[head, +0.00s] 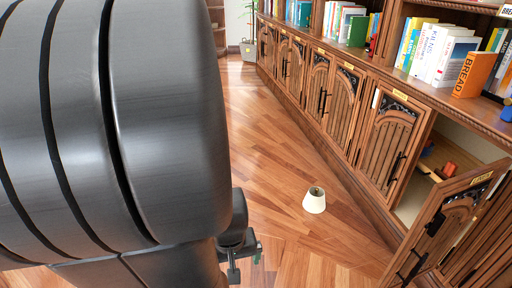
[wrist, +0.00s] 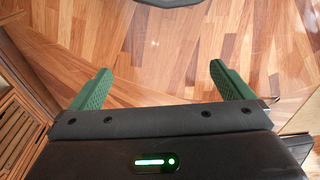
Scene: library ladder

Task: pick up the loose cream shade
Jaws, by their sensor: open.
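The cream shade (head: 314,200) is a small cone, wider at the bottom, with a dark opening on top. It stands upright on the wooden floor in the head view, apart from the cabinets. My gripper (wrist: 160,70) is open and empty in the wrist view, with its green fingers wide apart over bare floor. In the head view, part of my gripper (head: 250,252) shows to the left of and nearer than the shade, mostly hidden by my arm. The shade is not in the wrist view.
A cabinet door (head: 445,225) stands open at the lower right, showing a compartment with small coloured objects (head: 449,168). Closed cabinets (head: 315,85) run along the right, with books (head: 440,52) on the shelves above. The wooden floor (head: 265,130) around the shade is clear. A plant pot (head: 248,50) stands far back.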

